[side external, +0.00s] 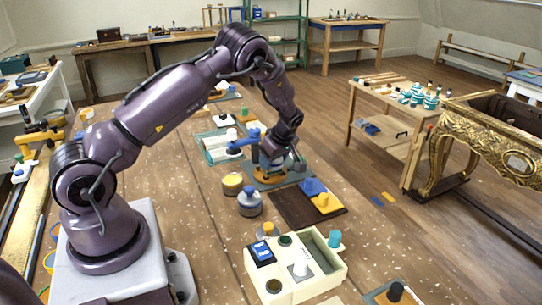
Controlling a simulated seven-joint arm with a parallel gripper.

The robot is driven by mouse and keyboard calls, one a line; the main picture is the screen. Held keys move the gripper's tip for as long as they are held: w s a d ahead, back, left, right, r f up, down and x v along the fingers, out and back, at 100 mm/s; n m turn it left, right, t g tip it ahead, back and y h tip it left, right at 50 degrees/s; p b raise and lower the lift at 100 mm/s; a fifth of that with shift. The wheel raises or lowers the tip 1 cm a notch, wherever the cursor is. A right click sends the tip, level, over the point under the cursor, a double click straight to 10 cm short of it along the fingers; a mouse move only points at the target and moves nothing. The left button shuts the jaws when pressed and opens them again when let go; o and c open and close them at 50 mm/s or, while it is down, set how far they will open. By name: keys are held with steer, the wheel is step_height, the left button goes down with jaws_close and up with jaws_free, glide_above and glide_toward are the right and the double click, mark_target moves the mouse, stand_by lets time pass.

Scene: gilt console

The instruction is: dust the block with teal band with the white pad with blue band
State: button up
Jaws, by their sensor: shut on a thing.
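My gripper (279,165) is low over the grey-teal mat (262,186) at the middle of the bench. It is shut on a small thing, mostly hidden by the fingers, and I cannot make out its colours. An orange-yellow piece (268,179) lies on the mat just below the fingertips; I cannot tell if they touch. I cannot pick out the white pad with blue band or the block with teal band for certain at this size.
A dark brown mat (290,211) with a blue piece (313,187) and a yellow piece (326,204) lies right of my gripper. A blue piece (245,141) is close on its left. Jars (249,203) and a cream compartment tray (327,279) are nearer the camera.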

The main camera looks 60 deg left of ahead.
steer(key=shift+s+a, duration=0.1)
steer(key=shift+a, duration=1.75)
steer(key=shift+d, duration=2)
steer(key=shift+r, duration=3.85)
